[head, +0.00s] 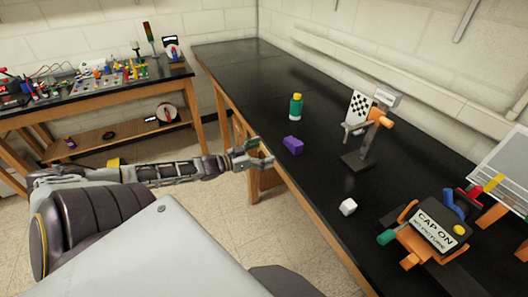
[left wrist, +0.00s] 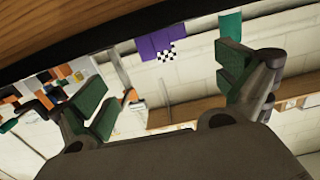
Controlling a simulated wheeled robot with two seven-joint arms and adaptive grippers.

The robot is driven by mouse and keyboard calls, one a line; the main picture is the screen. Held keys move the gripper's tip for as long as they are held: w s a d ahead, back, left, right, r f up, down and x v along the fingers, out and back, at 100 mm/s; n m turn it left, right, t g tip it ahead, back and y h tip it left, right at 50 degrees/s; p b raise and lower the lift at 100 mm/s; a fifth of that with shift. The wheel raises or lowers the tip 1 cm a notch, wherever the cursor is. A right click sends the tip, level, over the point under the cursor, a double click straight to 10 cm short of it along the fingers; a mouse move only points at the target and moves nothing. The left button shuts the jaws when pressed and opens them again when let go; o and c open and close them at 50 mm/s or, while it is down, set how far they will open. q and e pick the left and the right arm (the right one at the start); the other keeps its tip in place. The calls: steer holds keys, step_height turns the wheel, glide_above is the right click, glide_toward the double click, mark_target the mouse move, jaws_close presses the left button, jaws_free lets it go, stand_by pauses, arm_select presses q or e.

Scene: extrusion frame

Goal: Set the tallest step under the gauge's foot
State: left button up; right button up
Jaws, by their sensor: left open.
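A black stand (head: 358,158) with a checkered card (head: 360,108) and an orange part (head: 378,117) stands upright on the black table; it may be the gauge, but its foot is not clear. A purple block (head: 293,145) lies nearer the front edge, and a small white block (head: 348,206) lies further right. I cannot tell which is tallest. My left gripper (head: 258,154) is open and empty, off the table's front edge, left of the purple block and apart from it. In the left wrist view, the purple block (left wrist: 160,42) shows beyond the open fingers. My right gripper is not in view.
A green bottle with a yellow cap (head: 296,106) stands behind the purple block. The table's front edge (head: 268,168) is close to my left gripper. The far left of the tabletop (head: 235,62) is clear.

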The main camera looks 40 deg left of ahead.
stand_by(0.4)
arm_select(q)
steer(key=s+a+f+n+y, duration=0.2)
steer(key=a+f+y, duration=0.2)
steer(key=a+f, duration=0.55)
steer(key=s+a+f+n+g+y, duration=0.1)
steer(key=s+f+g, duration=0.1)
steer(key=s+f, duration=0.5)
steer(key=s+f+g+y, duration=0.2)
steer(key=s+f, duration=0.1)
steer(key=f, duration=0.8)
steer(key=s+a+f+n+g+y, duration=0.15)
steer(key=s+f, duration=0.25)
steer(key=f, duration=0.5)
steer(key=s+d+f+g, duration=0.5)
steer(key=s+d+f, duration=0.5)
steer(key=s+f, duration=0.45)
steer(key=s+d+f+g, duration=0.1)
steer(key=s+d+f, duration=0.2)
steer(key=s+d, duration=0.2)
steer(key=s+d+f+m+g+h, duration=0.1)
steer(key=s+d+f, duration=0.3)
steer(key=d, duration=0.4)
steer(key=s+d+f+m+g, duration=0.1)
steer(key=s+d+f+g, duration=0.1)
steer(key=s+d+f, duration=0.2)
steer(key=s+d, duration=0.2)
steer(key=d, duration=0.1)
steer(key=shift+d+h, duration=0.2)
steer(key=shift+h, duration=0.15)
